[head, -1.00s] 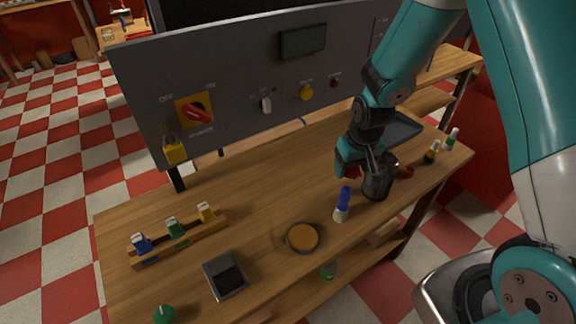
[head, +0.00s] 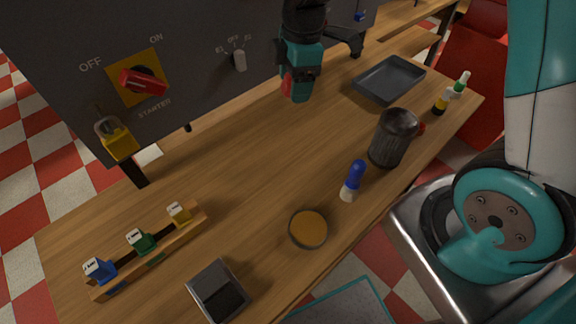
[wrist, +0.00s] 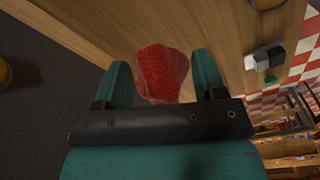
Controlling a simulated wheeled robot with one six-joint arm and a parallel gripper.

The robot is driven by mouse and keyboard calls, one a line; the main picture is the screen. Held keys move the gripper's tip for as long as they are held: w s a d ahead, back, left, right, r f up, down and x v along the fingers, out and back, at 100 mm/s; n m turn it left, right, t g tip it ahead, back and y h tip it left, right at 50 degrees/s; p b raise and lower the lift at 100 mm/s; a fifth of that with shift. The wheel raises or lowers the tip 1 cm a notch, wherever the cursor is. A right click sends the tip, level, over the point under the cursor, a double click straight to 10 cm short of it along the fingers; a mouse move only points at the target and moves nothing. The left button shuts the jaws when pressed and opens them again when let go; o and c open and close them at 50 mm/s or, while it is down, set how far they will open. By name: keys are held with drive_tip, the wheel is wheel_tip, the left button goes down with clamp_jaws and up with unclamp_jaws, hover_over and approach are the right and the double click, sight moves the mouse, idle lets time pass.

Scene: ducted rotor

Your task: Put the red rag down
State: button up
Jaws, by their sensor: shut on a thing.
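The red rag (wrist: 162,72) is a crumpled red cloth between the two fingers of my gripper (wrist: 164,80) in the wrist view. My gripper is shut on it. In the head view my gripper (head: 297,92) is above the back part of the wooden table, in front of the grey panel, and only a small bit of the red rag (head: 287,84) shows beside the teal finger. In the wrist view the wooden tabletop lies beyond the rag. I cannot tell whether the rag touches the table.
A dark tray (head: 389,80), a dark mesh cup (head: 392,138), a blue-topped bottle (head: 353,181), a round orange dish (head: 308,229) and a block rack (head: 155,251) stand on the table. The grey panel (head: 190,45) borders the back. The middle of the tabletop is clear.

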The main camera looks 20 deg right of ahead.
sight(289, 159)
drive_tip(key=n, duration=0.1)
drive_tip(key=s+a+n+b, duration=0.1)
drive_tip(key=n, duration=0.1)
drive_tip(key=r+n, duration=0.1)
drive_tip(key=shift+s+a+n, duration=0.25)
drive_tip(key=shift+a+n, duration=0.05)
drive_tip(key=shift+a, duration=0.1)
drive_tip(key=shift+s+a+f, duration=0.1)
drive_tip(key=shift+f, duration=0.2)
wheel_tip(289, 159, down, 19)
drive_tip(key=shift+f+p, duration=0.1)
drive_tip(key=shift+p, duration=0.75)
drive_tip(key=o, duration=1)
drive_tip(key=shift+f, duration=0.1)
drive_tip(key=shift+c, duration=0.2)
